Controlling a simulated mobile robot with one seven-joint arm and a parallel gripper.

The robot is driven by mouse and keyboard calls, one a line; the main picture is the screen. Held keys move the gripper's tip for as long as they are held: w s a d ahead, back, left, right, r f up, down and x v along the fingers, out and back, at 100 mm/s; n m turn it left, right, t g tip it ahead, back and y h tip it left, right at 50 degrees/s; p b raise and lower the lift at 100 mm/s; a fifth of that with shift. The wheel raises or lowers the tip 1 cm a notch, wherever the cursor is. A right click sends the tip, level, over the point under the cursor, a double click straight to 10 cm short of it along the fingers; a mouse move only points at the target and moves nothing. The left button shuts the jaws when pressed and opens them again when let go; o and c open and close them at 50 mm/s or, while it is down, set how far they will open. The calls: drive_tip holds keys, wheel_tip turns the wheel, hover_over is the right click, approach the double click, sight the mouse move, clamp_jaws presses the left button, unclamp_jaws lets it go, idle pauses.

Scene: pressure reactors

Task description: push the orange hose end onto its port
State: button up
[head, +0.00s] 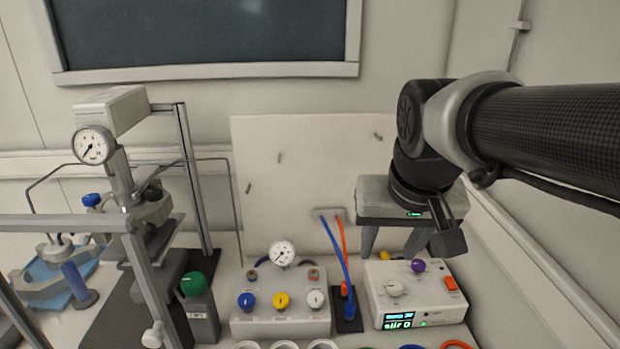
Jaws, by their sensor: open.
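The orange hose (341,245) hangs from a small grey bracket on the pale back panel. It runs down beside the blue hose to a dark stand (347,324), where its lower end is too small to make out clearly. The grey valve box (281,324) stands just left of it, with a gauge, small fittings on top and blue, yellow and white knobs. I cannot tell which fitting is the orange hose's port. My gripper (392,245) points down, open with nothing visible between its fingers, to the right of the hoses and above the white control box.
The white control box (414,302) has a display and an orange switch. The blue hose (337,255) crosses close by the orange one. A reactor stand with a gauge (93,145) fills the left. Coloured rings, one orange (457,345), show at the bottom edge.

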drive_tip(key=w+f+m+g+b, duration=0.1)
drive_tip(key=w+f, duration=0.3)
drive_tip(key=w, duration=0.3)
drive_tip(key=w+f+m+g+b, duration=0.1)
drive_tip(key=w+f, duration=0.3)
drive_tip(key=w, duration=0.4)
drive_tip(key=m+g+b, duration=0.1)
drive_tip(key=m+b, duration=0.1)
drive_tip(key=b, duration=0.1)
hover_over(346, 283)
drive_tip(key=s, duration=0.2)
wheel_tip(346, 283, down, 15)
drive_tip(key=shift+a, duration=0.25)
drive_tip(key=f, duration=0.4)
drive_tip(key=w+f, duration=0.1)
drive_tip(key=f, duration=0.7)
drive_tip(key=shift+w+d, duration=0.15)
drive_tip(key=shift+d, duration=0.1)
drive_tip(key=shift+n, duration=0.3)
drive_tip(key=shift+w+f, duration=0.15)
drive_tip(key=shift+f, duration=1.2)
drive_tip(key=shift+w+f, duration=0.15)
drive_tip(key=shift+f, duration=1.15)
drive_tip(key=shift+c, duration=0.4)
